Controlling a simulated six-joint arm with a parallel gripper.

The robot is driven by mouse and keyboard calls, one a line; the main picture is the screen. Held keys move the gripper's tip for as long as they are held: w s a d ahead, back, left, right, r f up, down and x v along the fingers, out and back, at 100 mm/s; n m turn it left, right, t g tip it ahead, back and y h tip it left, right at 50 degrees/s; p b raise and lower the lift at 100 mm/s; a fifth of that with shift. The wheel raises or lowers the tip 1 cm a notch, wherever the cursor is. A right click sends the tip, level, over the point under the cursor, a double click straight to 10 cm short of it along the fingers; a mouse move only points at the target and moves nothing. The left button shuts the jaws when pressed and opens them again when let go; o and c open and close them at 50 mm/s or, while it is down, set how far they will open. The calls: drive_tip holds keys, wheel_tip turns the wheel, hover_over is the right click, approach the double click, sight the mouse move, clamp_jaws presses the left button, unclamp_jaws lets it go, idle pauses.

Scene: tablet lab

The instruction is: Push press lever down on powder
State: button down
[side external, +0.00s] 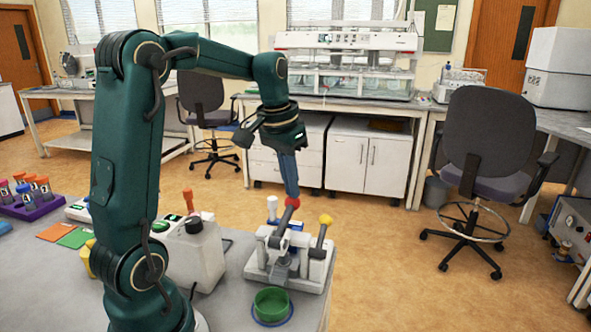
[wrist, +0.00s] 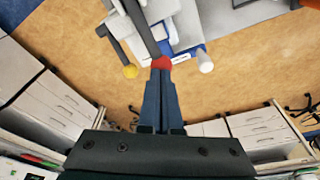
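The tablet press (side external: 287,262) is a small white and grey machine near the table's front right edge. Its grey press lever rises at a slant and ends in a red knob (side external: 292,202), which also shows in the wrist view (wrist: 161,62). My gripper (side external: 291,194) points down, and its blue fingers look shut together in the wrist view (wrist: 160,76). The fingertips are at the red knob and appear to touch it; the knob shows beyond them rather than between them. A second lever has a yellow knob (side external: 325,219). No powder can be made out.
A green round dish (side external: 271,306) stands in front of the press. A white bottle (side external: 195,255) with a dark cap stands to its left. A purple rack (side external: 30,207) of tubes and orange and green cards (side external: 75,238) lie farther left. Open floor lies beyond the press.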

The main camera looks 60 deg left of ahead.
sight(289, 206)
drive_tip(key=shift+f, duration=0.9)
idle(0.9)
drive_tip(key=shift+w+v, duration=0.1)
drive_tip(key=shift+v, duration=0.7)
drive_tip(key=shift+w+v, duration=0.15)
drive_tip(key=shift+v, duration=0.65)
drive_tip(key=shift+d+v, duration=0.15)
drive_tip(key=shift+v, duration=0.65)
drive_tip(key=shift+d+v, duration=0.15)
drive_tip(key=shift+v, duration=0.65)
drive_tip(key=shift+s, duration=0.1)
drive_tip(key=shift+s+d+r, duration=0.2)
drive_tip(key=shift+r, duration=0.4)
